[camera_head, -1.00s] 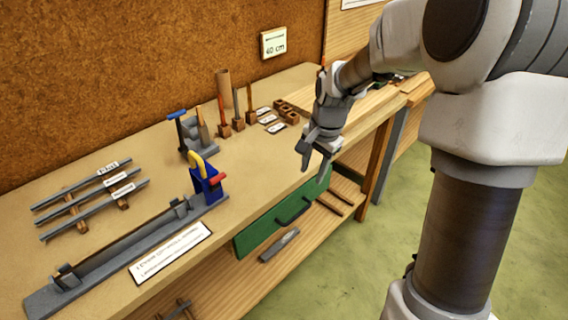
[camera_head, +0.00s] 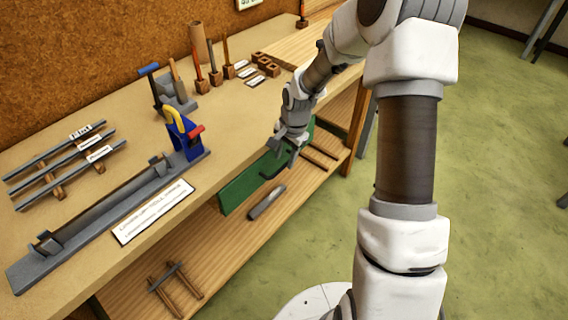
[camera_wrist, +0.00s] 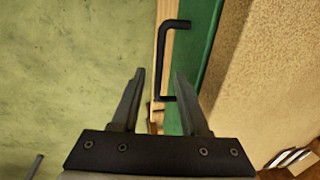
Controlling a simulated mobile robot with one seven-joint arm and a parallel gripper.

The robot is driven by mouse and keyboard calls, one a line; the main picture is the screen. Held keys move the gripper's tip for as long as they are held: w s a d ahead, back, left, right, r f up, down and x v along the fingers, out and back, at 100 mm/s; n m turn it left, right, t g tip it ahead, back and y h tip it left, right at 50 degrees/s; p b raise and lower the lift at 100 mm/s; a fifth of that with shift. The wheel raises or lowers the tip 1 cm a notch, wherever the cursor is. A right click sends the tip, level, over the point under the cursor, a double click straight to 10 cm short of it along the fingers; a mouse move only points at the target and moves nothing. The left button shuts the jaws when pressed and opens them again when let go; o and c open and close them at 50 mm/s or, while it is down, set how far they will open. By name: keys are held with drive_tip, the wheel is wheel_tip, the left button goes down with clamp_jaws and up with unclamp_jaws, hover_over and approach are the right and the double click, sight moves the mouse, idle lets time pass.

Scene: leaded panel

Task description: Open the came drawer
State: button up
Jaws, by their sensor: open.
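The came drawer (camera_head: 240,190) has a green front set under the bench top's front edge, and it looks closed. Its dark bar handle (camera_head: 270,172) is partly hidden by my gripper (camera_head: 287,146) in the head view. In the wrist view the green front (camera_wrist: 206,50) runs up the picture, with the black handle (camera_wrist: 161,60) standing off its left side. My gripper (camera_wrist: 157,85) is open and empty. The handle's lower end shows between the two fingers, and its bar extends beyond the fingertips. I cannot tell whether any finger touches it.
The bench top (camera_head: 130,110) carries a long grey channel tool (camera_head: 100,215), a blue and yellow tool (camera_head: 183,135), grey came strips (camera_head: 65,165) and small hand tools. A lower shelf (camera_head: 240,230) holds a grey bar (camera_head: 266,202). Green floor (camera_head: 490,170) is open at right.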

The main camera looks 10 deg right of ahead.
drive_tip(key=shift+w+a+f, duration=0.1)
drive_tip(key=shift+w+f, duration=0.1)
drive_tip(key=shift+f, duration=1.05)
clamp_jaws()
idle(0.5)
